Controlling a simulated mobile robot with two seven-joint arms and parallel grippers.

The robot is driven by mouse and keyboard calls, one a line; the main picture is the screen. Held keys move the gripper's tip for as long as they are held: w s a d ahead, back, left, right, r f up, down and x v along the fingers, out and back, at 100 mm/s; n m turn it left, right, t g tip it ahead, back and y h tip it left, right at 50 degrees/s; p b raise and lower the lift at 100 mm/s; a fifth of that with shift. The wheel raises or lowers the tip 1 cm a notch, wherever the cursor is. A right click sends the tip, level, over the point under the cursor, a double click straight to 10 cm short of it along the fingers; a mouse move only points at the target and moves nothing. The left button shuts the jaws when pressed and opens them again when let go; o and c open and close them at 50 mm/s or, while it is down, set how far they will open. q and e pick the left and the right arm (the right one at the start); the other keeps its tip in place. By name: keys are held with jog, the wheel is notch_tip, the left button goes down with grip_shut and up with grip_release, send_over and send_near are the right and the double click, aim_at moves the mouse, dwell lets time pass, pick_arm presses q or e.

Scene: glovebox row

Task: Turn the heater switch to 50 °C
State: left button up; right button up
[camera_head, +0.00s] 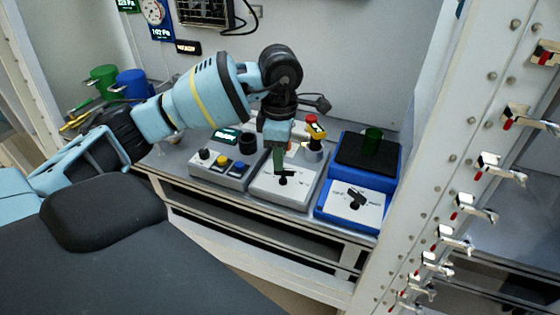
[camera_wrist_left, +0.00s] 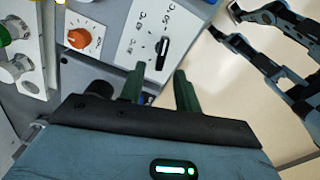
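The heater switch is a black knob (camera_head: 286,178) on a white plate on top of a grey box (camera_head: 262,193) in the head view. In the left wrist view the black knob (camera_wrist_left: 162,52) sits on the white plate (camera_wrist_left: 138,40), which carries dial marks and °C labels. My left gripper (camera_head: 279,170) points down over this plate, close to the knob. In the left wrist view its two green fingers (camera_wrist_left: 159,72) are apart, and the knob shows just beyond and between their tips. I cannot tell whether they touch it. My right gripper is not in view.
A blue box (camera_head: 325,217) with another black knob (camera_head: 356,198) stands to the right. A grey button box (camera_head: 213,172) is to the left. A red-and-yellow emergency button (camera_head: 314,125) is behind. An orange knob (camera_wrist_left: 78,38) is left of the plate.

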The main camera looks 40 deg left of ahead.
pick_arm(q)
jog(key=shift+r, duration=2.3)
jog(key=shift+f, duration=0.1)
